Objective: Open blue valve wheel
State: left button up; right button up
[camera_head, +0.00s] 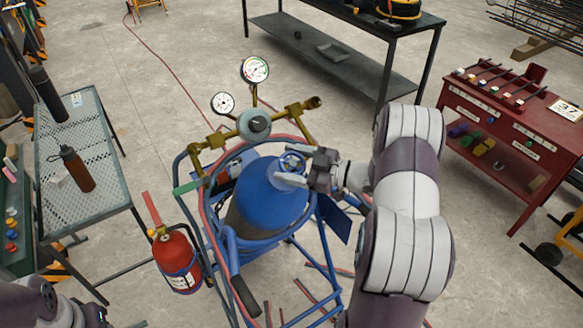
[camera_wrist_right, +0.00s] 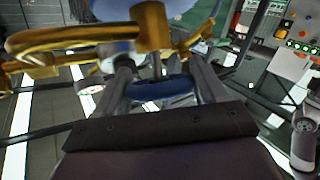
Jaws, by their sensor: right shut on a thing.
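The blue valve wheel (camera_head: 292,162) sits at the top of the blue gas cylinder (camera_head: 268,195) in the cart. My right gripper (camera_head: 300,174) reaches in from the right and is shut on the wheel. In the right wrist view the blue wheel (camera_wrist_right: 160,88) lies between the two fingers of the right gripper (camera_wrist_right: 163,82). The fingers hide part of the wheel in the head view. Part of my left arm (camera_head: 55,305) shows at the lower left, and its fingertips cannot be made out.
Brass pipework (camera_head: 290,112) with gauges (camera_head: 255,70) rises beside the wheel, and it is close to the fingers in the wrist view. The cart's blue frame (camera_head: 320,250) surrounds the cylinder. A red extinguisher (camera_head: 178,262) hangs at its left. A perforated table (camera_head: 95,140) stands left, a red cabinet (camera_head: 520,135) right.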

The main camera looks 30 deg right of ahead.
jog(key=n+g+y+b, duration=0.1)
jog(key=n+g+y, duration=0.1)
jog(key=n+g, duration=0.2)
jog(key=shift+w+r+n+g, duration=0.15)
jog(key=shift+n+g, duration=0.25)
jog(key=shift+n, duration=0.3)
jog(key=n+g, duration=0.4)
jog(key=g, duration=0.1)
jog(key=shift+n, duration=0.4)
jog(key=n+g, duration=0.2)
jog(key=shift+g+h, duration=0.3)
jog(key=shift+g, duration=0.1)
jog(key=n+g+h, duration=0.1)
jog(key=n+g+h+p, duration=0.1)
jog(key=n+g, duration=0.1)
jog(key=shift+s+r+n, duration=0.1)
jog(key=shift+s+n, duration=0.1)
jog(key=shift+n, duration=0.1)
jog(key=shift+n+g+h, duration=0.8)
jog(key=shift+n+h, duration=0.2)
jog(key=shift+s+f+n+g+h+b, duration=0.1)
jog(key=shift+f+n+g+h+b, duration=0.15)
jog(key=shift+n+g+h+b, duration=0.6)
jog(key=shift+n+h, duration=0.35)
jog(key=shift+h, duration=0.1)
